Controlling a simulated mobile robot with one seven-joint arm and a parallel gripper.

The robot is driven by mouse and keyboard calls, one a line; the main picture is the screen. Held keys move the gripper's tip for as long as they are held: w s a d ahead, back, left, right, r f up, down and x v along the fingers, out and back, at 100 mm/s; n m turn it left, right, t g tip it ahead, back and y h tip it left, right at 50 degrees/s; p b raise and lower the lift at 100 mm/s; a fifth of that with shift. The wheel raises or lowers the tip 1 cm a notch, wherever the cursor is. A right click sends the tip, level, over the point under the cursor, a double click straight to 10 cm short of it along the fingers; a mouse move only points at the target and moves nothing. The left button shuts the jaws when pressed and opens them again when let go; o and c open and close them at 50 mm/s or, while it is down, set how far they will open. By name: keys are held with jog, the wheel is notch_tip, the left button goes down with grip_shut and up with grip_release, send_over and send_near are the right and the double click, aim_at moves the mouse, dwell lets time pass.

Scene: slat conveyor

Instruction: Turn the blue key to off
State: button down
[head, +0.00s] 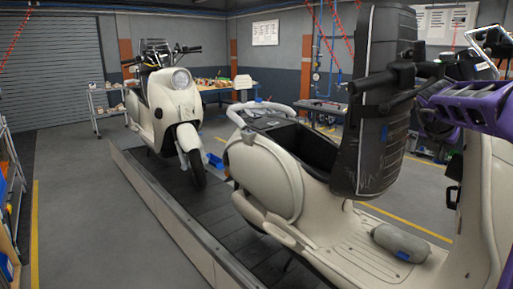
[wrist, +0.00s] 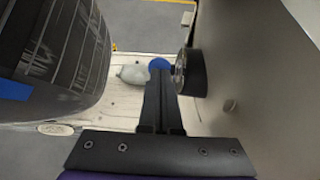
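In the wrist view, the blue key (wrist: 160,64) shows as a small rounded blue head at the left of a dark round lock housing (wrist: 190,73) with a metallic rim. The housing sits on the pale inner panel of the scooter (wrist: 250,75). My gripper (wrist: 163,74) reaches up from the bottom with its two dark fingers close together. Its tips overlap the key's lower edge; I cannot tell whether they touch it. No part of the key shows between the fingers. The key cannot be made out in the head view, where my purple arm (head: 475,105) is at the right.
The black upright seat (head: 375,110) stands close left of my gripper. A grey-green rounded object (head: 400,243) lies on the scooter's footboard. A second cream scooter (head: 172,95) stands farther along the slat conveyor (head: 165,210). The grey floor at the left is open.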

jog(key=v, duration=0.8)
jog(key=shift+w+d+r, duration=0.2)
jog(key=shift+w+r, duration=0.05)
jog(key=shift+r, duration=0.15)
dwell(0.3)
jog(key=shift+f, duration=0.1)
